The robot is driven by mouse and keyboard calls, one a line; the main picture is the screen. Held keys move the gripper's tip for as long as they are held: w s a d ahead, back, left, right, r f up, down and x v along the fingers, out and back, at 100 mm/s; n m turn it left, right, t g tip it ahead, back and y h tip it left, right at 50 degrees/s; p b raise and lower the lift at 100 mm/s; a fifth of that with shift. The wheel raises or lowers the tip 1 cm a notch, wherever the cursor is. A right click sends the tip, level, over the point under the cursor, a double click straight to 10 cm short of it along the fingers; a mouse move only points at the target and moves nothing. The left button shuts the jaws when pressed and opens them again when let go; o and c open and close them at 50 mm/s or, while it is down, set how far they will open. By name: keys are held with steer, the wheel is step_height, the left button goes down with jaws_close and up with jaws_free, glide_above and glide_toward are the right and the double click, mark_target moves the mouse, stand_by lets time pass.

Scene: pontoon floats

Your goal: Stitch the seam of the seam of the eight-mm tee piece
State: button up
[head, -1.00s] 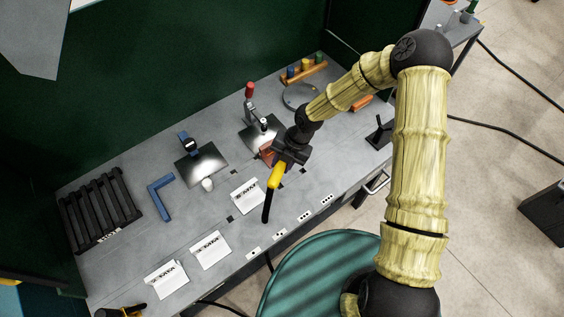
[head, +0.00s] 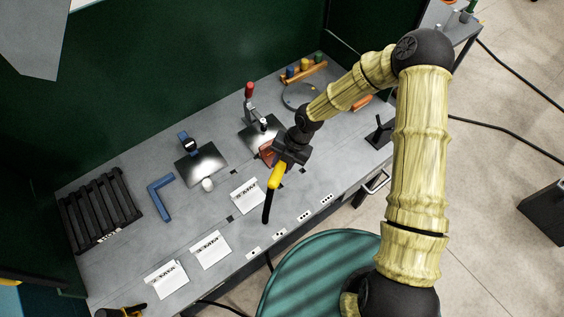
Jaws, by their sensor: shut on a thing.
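My gripper (head: 286,160) is shut on a yellow and black hand tool (head: 276,177), which looks like a torch. Its black end (head: 266,208) points down toward the front of the bench. A metal plate (head: 208,165) with a blue clamp (head: 187,142) lies left of my gripper. Another plate (head: 254,136) with a red-handled clamp (head: 249,92) is behind the gripper, partly hidden by it and a reddish-brown block (head: 267,153). I cannot tell which piece is the eight-mm tee, and no seam can be made out.
The grey bench (head: 120,262) also holds a black slotted rack (head: 100,210), a blue angle (head: 157,198), a small white cylinder (head: 207,184), white cards (head: 211,250), a black stand (head: 380,133) and a peg rack (head: 304,71). A teal round top (head: 315,275) stands in front.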

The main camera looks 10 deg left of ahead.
steer(key=shift+r, duration=0.1)
steer(key=s+d+r+p, duration=0.1)
steer(key=d+r+p, duration=0.1)
steer(key=s+d+r+p, duration=0.1)
steer(key=r, duration=0.1)
steer(key=shift+s, duration=0.3)
